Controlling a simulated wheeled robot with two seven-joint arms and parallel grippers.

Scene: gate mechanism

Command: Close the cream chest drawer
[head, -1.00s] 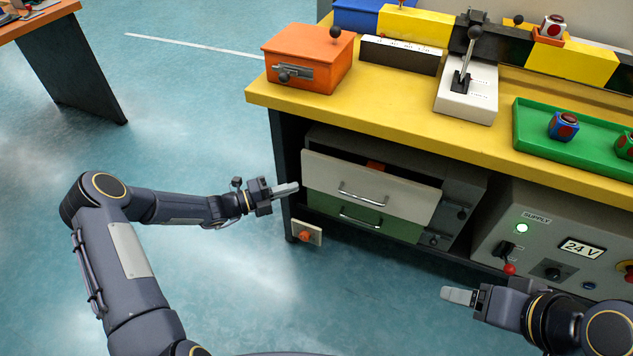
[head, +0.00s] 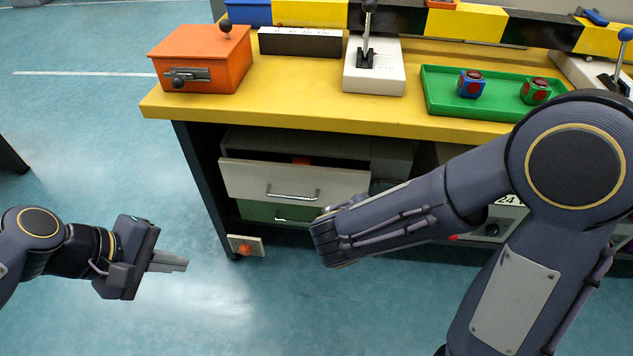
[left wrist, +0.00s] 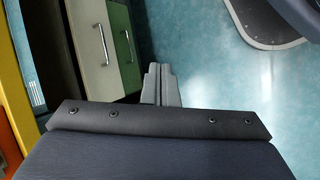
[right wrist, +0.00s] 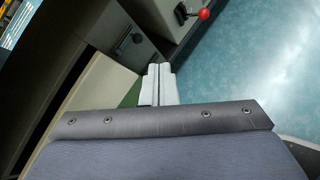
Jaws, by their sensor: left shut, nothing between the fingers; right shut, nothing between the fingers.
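The cream chest drawer (head: 250,178) stands pulled out under the yellow bench, its top open behind the front. Its metal handle (head: 292,193) is on the front. It also shows in the left wrist view (left wrist: 88,40). Below it is a green drawer (head: 262,211). My left gripper (head: 182,263) is shut and empty, in front of the bench to the left of the drawer, apart from it. My right arm reaches in front of the chest; its fingers are hidden in the head view. In the right wrist view my right gripper (right wrist: 160,72) is shut and empty near the chest.
The yellow bench top (head: 300,110) carries an orange box (head: 200,62), a white lever unit (head: 375,78) and a green tray (head: 432,92) with two cubes. A small plate with an orange knob (head: 246,247) sits low by the bench leg.

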